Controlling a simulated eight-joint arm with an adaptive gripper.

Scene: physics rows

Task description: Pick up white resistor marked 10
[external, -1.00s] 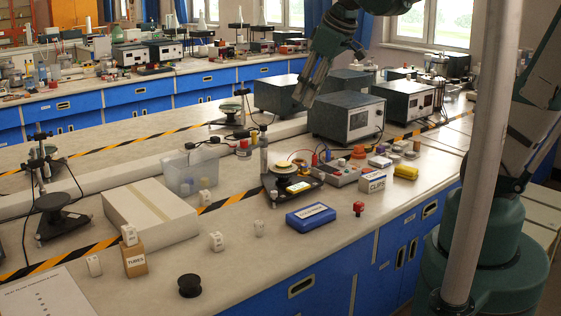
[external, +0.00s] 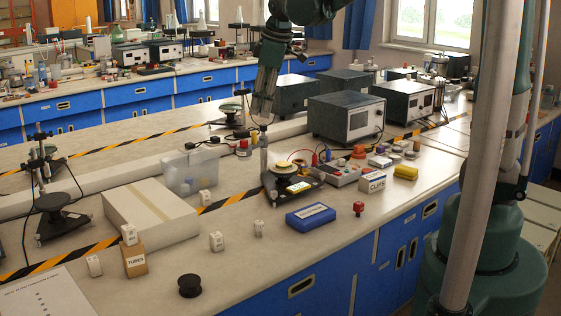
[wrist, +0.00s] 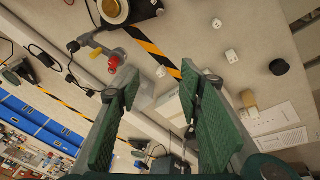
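Several small white blocks with dark marks stand on the bench. In the external view one is in front of the white box (external: 216,241), one is to its right (external: 259,228), one is by the striped tape (external: 204,197), one is on the TUBES box (external: 128,234) and one is left of it (external: 94,265). The marks are too small for me to tell which reads 10. My gripper (external: 262,122) points down, high above the bench and behind these blocks. In the wrist view my gripper (wrist: 160,72) is open and empty, and two white blocks (wrist: 231,56) (wrist: 220,24) lie right of the fingers.
A white box (external: 150,222), a clear bin (external: 190,173), a stand on a black base (external: 290,192) and a blue box (external: 310,217) surround the blocks. A black spool (external: 190,286) is near the front edge. Bench around the front blocks is clear.

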